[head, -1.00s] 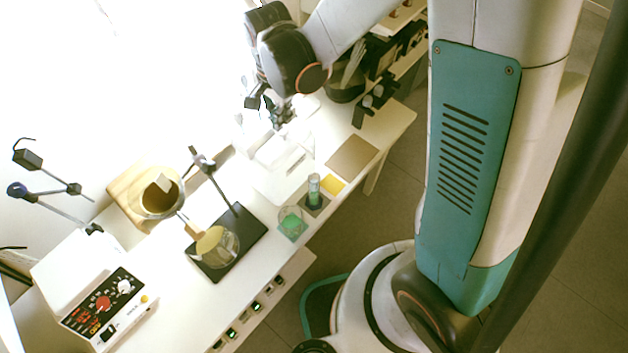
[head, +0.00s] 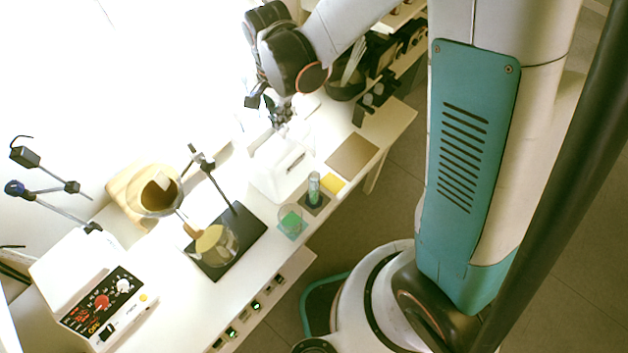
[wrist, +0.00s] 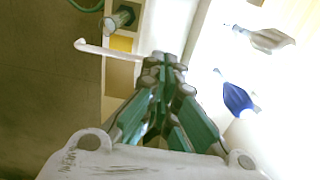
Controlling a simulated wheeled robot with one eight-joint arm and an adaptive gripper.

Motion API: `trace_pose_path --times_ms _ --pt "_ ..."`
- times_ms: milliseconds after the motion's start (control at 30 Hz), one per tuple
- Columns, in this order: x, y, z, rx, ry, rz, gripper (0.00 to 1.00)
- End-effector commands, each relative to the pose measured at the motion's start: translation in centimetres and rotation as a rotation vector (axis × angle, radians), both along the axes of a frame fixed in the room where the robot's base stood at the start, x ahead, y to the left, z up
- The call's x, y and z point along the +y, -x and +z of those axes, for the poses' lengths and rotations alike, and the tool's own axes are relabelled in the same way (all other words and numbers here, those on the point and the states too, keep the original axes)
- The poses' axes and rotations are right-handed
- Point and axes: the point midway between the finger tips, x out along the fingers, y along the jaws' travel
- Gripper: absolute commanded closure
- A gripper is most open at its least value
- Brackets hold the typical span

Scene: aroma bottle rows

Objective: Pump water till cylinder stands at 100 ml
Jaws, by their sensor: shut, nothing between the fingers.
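My gripper (head: 281,115) is shut and points down over the back of the bench, above and behind a white box-shaped unit (head: 272,178). In the wrist view its closed fingers (wrist: 165,68) are seen with a thin white bent bar (wrist: 108,52) beside the tips. I cannot tell whether the fingers touch the bar. The clear cylinder (head: 314,188) stands upright on a dark pad in front of the white unit, with greenish liquid inside. It also shows in the wrist view (wrist: 121,17). Its level cannot be read.
A yellow pad (head: 333,182) and a brown mat (head: 352,157) lie to the right. A black-based stand (head: 248,228) with a flask and a control box (head: 100,305) are further left. A blue bottle (wrist: 237,100) shows in the wrist view.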

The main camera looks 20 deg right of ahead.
Motion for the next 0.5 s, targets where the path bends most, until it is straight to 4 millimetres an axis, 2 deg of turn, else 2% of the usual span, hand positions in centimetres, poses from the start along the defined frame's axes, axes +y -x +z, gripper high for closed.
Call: trace_pose_path --times_ms 500 --pt "0.0 0.0 -1.02 0.0 0.0 0.0 1.0"
